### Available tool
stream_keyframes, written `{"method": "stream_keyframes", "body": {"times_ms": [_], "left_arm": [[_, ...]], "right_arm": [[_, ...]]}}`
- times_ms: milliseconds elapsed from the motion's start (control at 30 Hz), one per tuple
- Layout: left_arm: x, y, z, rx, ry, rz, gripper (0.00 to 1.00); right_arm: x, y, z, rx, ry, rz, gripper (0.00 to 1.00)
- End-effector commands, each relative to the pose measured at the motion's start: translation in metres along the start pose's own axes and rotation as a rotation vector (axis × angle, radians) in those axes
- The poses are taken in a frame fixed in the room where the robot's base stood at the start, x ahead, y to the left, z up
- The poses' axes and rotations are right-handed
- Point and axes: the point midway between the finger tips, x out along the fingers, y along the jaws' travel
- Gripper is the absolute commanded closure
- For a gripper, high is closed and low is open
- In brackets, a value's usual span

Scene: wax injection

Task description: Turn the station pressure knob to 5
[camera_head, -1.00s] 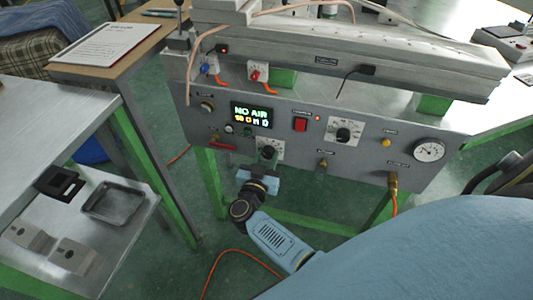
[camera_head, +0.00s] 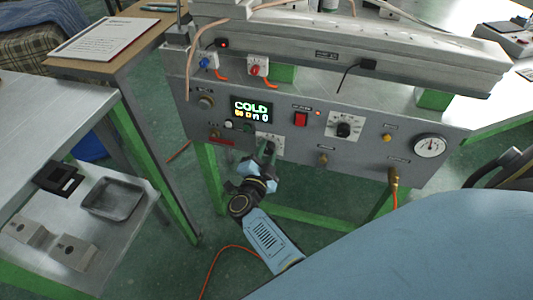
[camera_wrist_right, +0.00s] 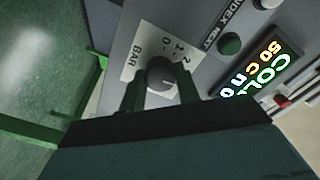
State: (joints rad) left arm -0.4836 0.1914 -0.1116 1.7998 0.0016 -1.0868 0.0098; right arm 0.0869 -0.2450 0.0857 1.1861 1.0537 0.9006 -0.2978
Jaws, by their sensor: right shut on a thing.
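The station pressure knob (camera_wrist_right: 159,72) is a dark round knob on a white plate (camera_wrist_right: 133,62) marked BAR, with 0, 1 and 2 readable; higher numbers are hidden. A small light mark shows on its lower right, near my finger. My right gripper (camera_wrist_right: 161,88) is shut on the knob, a finger on each side. In the head view my right gripper (camera_head: 268,158) reaches up to the knob's plate (camera_head: 276,139) and mostly hides the knob. The station display (camera_head: 252,109) reads COLD. The round gauge (camera_head: 430,146) sits at the panel's right. My left gripper is not in view.
Another knob (camera_head: 344,129), a red switch (camera_head: 301,119) and brass fittings are on the same grey panel. A red-handled part (camera_head: 222,141) sits left of my gripper. An orange hose (camera_head: 396,202) hangs at right. A tray (camera_head: 112,199) lies on the left shelf.

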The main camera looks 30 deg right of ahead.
Motion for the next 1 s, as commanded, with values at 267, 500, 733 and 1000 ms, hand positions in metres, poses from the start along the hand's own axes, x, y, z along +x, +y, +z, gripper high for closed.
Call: {"method": "stream_keyframes", "body": {"times_ms": [267,500,733,1000], "left_arm": [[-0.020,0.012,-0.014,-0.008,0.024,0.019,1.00],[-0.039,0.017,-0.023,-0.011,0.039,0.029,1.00],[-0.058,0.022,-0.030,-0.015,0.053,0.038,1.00],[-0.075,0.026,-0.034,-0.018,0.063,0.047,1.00]], "right_arm": [[-0.002,0.003,0.002,0.264,-0.003,0.004,0.91],[-0.001,0.002,0.002,0.490,-0.003,0.004,0.91],[-0.001,0.002,0.002,0.676,-0.002,0.004,0.91],[-0.001,0.002,0.002,0.821,-0.001,0.003,0.91]]}}
